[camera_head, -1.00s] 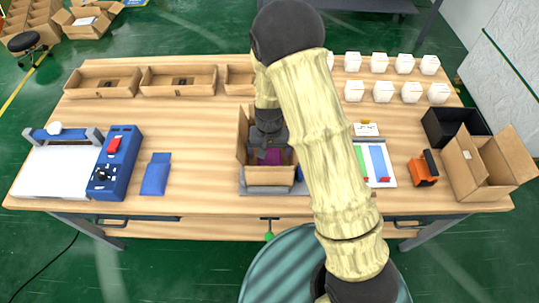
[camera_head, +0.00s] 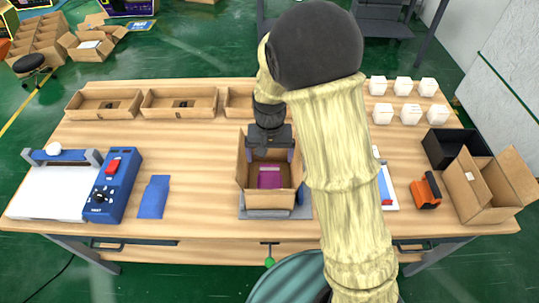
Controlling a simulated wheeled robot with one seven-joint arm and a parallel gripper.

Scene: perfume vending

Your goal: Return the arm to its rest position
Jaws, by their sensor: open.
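My arm rises from the bottom right of the head view and bends over at the top middle, with its wrist pointing down. My gripper (camera_head: 268,154) hangs over the back part of an open cardboard box (camera_head: 268,197). Its fingers are small in the picture; they are apart, with nothing seen between them. A purple item (camera_head: 269,177) lies inside the box, below the gripper. The box stands on a grey plate (camera_head: 250,213) near the table's front edge.
Shallow cardboard trays (camera_head: 180,102) line the back left. A blue machine (camera_head: 113,185) and a blue pouch (camera_head: 154,197) stand left. White boxes (camera_head: 383,113), a black bin (camera_head: 455,149), an orange tool (camera_head: 426,190) and an open carton (camera_head: 490,185) are right. My arm hides part of the table.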

